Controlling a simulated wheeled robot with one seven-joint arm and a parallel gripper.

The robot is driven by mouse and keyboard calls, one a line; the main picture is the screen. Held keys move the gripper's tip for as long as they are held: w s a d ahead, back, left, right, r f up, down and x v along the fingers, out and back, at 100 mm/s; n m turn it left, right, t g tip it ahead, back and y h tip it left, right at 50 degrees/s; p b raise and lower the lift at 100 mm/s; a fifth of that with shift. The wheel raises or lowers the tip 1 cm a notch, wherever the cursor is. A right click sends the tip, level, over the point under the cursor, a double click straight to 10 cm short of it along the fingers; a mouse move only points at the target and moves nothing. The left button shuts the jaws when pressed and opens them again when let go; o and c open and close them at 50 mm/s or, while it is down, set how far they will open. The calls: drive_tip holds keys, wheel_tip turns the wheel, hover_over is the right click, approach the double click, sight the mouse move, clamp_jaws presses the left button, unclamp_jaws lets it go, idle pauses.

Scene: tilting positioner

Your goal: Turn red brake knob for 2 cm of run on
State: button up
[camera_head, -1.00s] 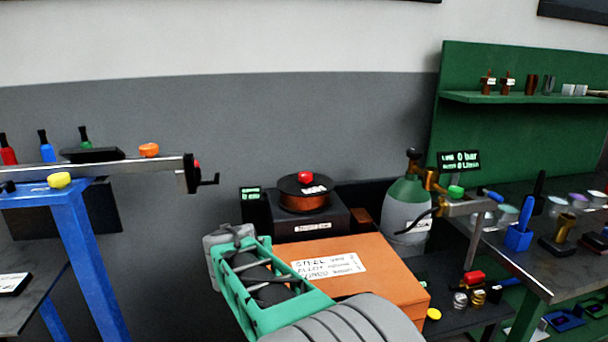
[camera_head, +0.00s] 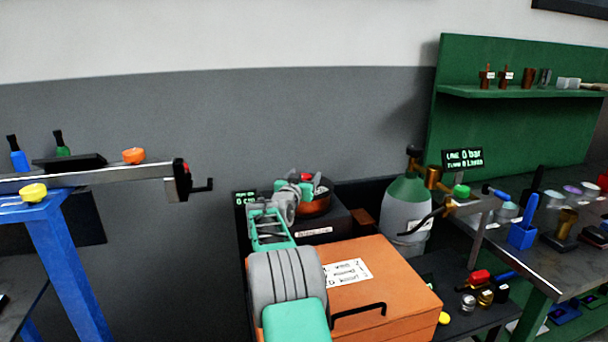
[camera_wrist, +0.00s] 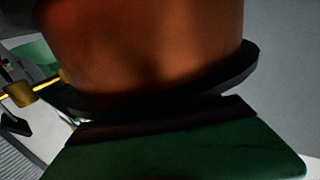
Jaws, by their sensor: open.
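The red brake knob (camera_head: 306,176) is on top of the copper wire spool (camera_head: 316,206), at the back middle of the head view. My gripper (camera_head: 300,190) is at the spool and partly covers the knob and the spool's upper flange. In the wrist view the copper winding (camera_wrist: 150,50) and a dark flange (camera_wrist: 225,82) fill the middle, very close. A green part with a dark edge, seemingly a finger of my gripper, crosses the bottom. The knob does not show there. The jaws are open; whether they touch the knob I cannot tell.
A small display (camera_head: 245,198) left of the spool reads 0 cm. An orange box (camera_head: 390,290) with a black handle stands in front, under my arm. A grey-green gas cylinder (camera_head: 408,208) stands to the right. A blue stand with a rail (camera_head: 90,182) is at left.

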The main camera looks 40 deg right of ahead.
drive_tip(key=shift+w+r, duration=0.1)
drive_tip(key=c, duration=1.3)
drive_tip(key=shift+c, duration=0.4)
